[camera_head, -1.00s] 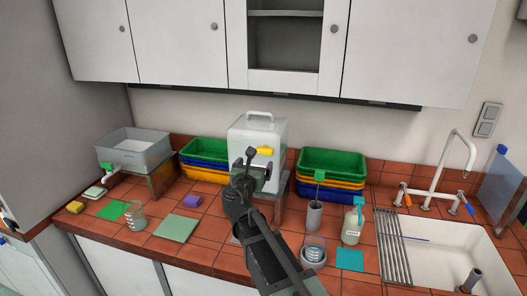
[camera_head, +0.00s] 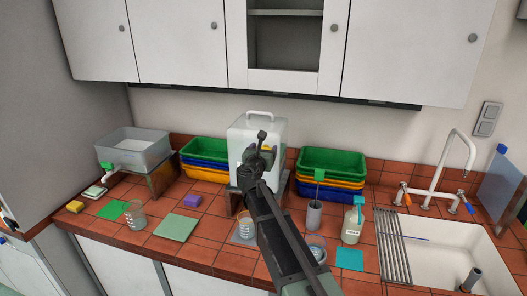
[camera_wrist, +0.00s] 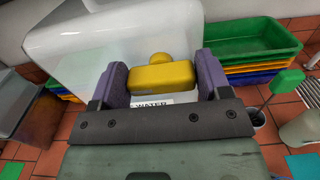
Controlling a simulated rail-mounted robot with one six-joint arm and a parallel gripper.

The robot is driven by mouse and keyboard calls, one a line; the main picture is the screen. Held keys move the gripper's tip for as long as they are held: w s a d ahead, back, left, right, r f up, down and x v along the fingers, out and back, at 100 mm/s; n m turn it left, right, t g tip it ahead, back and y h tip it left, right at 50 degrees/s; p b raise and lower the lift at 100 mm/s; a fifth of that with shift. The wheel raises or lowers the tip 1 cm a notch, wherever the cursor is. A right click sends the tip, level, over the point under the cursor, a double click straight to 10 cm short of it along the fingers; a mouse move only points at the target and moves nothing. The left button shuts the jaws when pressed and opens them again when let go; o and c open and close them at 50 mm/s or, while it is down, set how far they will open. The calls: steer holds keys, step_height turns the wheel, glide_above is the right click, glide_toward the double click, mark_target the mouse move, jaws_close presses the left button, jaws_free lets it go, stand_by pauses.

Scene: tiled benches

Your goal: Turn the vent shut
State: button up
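A white water container (camera_head: 243,132) with a top handle stands on a raised support at the back of the bench. On its front is a yellow handle (camera_wrist: 160,76), apparently the vent, lying crosswise with a round yellow knob behind it. My gripper (camera_wrist: 158,82) is open, with one purple finger on each side of the yellow handle. Narrow gaps seem to show at both ends of it; contact is not clear. In the head view my gripper (camera_head: 260,152) hides most of the handle. A label reading WATER (camera_wrist: 152,104) is partly covered by my gripper.
Stacked green, yellow and blue trays (camera_head: 331,162) stand right of the container, with a similar stack (camera_head: 204,147) to its left. A grey cup holding a green-topped stick (camera_head: 314,212) and a white bottle (camera_head: 352,225) stand at front right. The sink (camera_head: 440,250) is farther right.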

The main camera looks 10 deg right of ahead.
steer(key=c, duration=0.5)
steer(key=shift+o, duration=0.2)
steer(key=shift+m, duration=0.5)
steer(key=m, duration=0.2)
steer(key=shift+s+d+m, duration=0.1)
steer(key=shift+m, duration=0.3)
steer(key=m, duration=0.4)
steer(key=shift+d+f+m, duration=0.1)
steer(key=shift+m, duration=0.2)
steer(key=m, duration=0.4)
steer(key=shift+d+f+m, duration=0.1)
steer(key=shift+m, duration=0.2)
steer(key=m, duration=0.4)
steer(key=shift+s+f+m+b, duration=0.1)
steer(key=shift+f+m+b, duration=0.05)
steer(key=shift+m+b, duration=0.25)
